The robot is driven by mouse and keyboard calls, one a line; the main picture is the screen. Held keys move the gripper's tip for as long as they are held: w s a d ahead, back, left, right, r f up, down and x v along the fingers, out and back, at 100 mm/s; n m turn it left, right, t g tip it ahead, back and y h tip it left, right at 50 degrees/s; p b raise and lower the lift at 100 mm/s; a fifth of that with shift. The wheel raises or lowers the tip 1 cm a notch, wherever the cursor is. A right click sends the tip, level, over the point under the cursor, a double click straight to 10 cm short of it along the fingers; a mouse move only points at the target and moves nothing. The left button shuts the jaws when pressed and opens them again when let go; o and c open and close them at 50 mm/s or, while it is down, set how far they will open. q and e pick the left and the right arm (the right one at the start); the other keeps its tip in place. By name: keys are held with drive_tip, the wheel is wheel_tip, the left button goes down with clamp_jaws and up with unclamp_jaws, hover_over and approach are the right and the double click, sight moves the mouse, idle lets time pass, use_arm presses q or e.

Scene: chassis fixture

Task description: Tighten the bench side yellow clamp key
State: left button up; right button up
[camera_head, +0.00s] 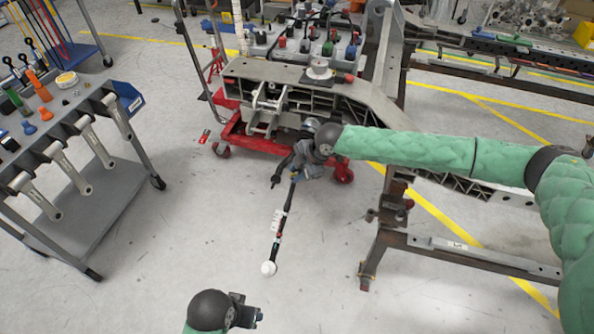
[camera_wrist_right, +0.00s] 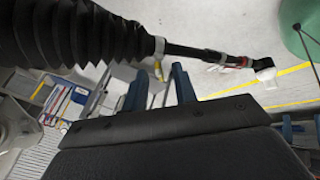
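I cannot make out a yellow clamp key in either view; the area by my right gripper is small and partly covered by my arm. My right gripper (camera_head: 286,178) is at the front edge of the grey metal chassis (camera_head: 347,96), low beside the red trolley. A dark rod with a white end (camera_head: 278,222) runs from near this gripper towards the floor. My left gripper (camera_head: 248,312) is at the bottom, away from the chassis; its fingers are too dark to judge.
A red trolley (camera_head: 240,138) stands under the chassis. A steel bench frame (camera_head: 478,256) is at the right, below my right arm. A grey tool cart (camera_head: 90,205) with hanging wrenches is at the left.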

clamp_jaws()
use_arm(q)
drive_tip(key=shift+a, duration=0.1)
use_arm(e)
drive_tip(key=shift+s+m+t+y+p, duration=0.25)
drive_tip(key=shift+m+t+p, duration=0.45)
drive_tip(key=shift+m, duration=0.4)
drive_tip(key=shift+f+m+t+p, duration=0.1)
drive_tip(key=shift+m+t+p, duration=0.35)
drive_tip(key=shift+m, duration=0.35)
drive_tip(key=shift+s+m+t, duration=0.1)
drive_tip(key=shift+m+t, duration=0.45)
drive_tip(key=shift+m, duration=0.15)
use_arm(q)
drive_tip(key=shift+g+y, duration=0.5)
drive_tip(key=a+r, duration=0.1)
drive_tip(key=s+a+r, duration=0.1)
drive_tip(key=r, duration=0.1)
drive_tip(key=a+r, duration=0.1)
drive_tip(key=shift+s+a+r+p, duration=0.15)
drive_tip(key=shift+s+a+p, duration=0.1)
drive_tip(key=shift+s+p, duration=0.1)
use_arm(e)
drive_tip(key=shift+m, duration=0.3)
drive_tip(key=shift+t, duration=0.3)
